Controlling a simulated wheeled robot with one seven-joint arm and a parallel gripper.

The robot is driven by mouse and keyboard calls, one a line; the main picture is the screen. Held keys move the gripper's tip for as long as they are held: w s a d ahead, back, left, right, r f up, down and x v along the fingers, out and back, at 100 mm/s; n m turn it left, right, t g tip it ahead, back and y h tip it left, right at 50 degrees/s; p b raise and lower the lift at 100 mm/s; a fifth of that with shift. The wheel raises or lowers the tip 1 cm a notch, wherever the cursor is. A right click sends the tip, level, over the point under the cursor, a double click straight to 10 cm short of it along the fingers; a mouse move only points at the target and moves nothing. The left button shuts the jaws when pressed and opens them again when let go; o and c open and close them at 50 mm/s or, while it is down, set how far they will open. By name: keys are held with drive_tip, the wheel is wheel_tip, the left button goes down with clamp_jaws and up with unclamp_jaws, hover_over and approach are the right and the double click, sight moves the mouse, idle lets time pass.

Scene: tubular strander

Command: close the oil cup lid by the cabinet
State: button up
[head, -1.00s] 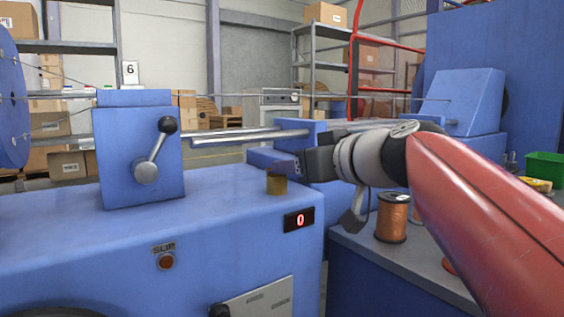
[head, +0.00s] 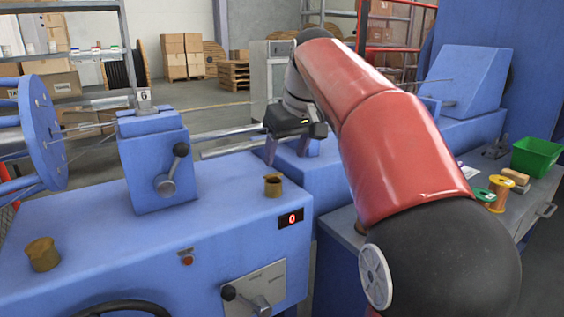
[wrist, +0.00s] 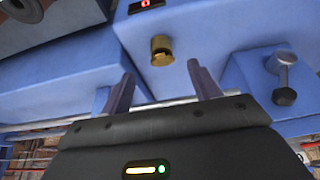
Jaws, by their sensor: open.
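A small brass oil cup (head: 273,187) stands on the blue machine top near its right edge, above the red number display. It also shows in the wrist view (wrist: 161,46), beyond my fingertips and roughly between them. Its top looks uneven, but I cannot tell the lid's exact angle. A second brass cup (head: 42,256) stands at the left end of the machine top.
A blue block with a black-knobbed lever (head: 168,183) stands left of the cup. Steel rods (head: 230,142) run behind it. A grey cabinet (head: 267,68) stands in the background. Spools and a green bin (head: 538,157) are at right.

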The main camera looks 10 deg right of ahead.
sight(279, 174)
drive_tip(key=x, duration=0.6)
drive_tip(key=c, duration=1)
drive_tip(key=b, duration=0.2)
drive_tip(key=f+t+b, duration=0.1)
drive_tip(key=b, duration=0.1)
drive_tip(key=shift+s+f+t, duration=0.2)
drive_tip(key=shift+f+t, duration=0.1)
drive_tip(key=t+b, duration=0.1)
drive_tip(key=b, duration=0.2)
drive_tip(key=f+t+y+b, duration=0.1)
drive_tip(key=b, duration=0.2)
drive_tip(key=shift+s+d+f, duration=0.1)
drive_tip(key=shift+s, duration=0.15)
drive_tip(key=shift+t+b, duration=0.4)
drive_tip(key=shift+b, duration=0.45)
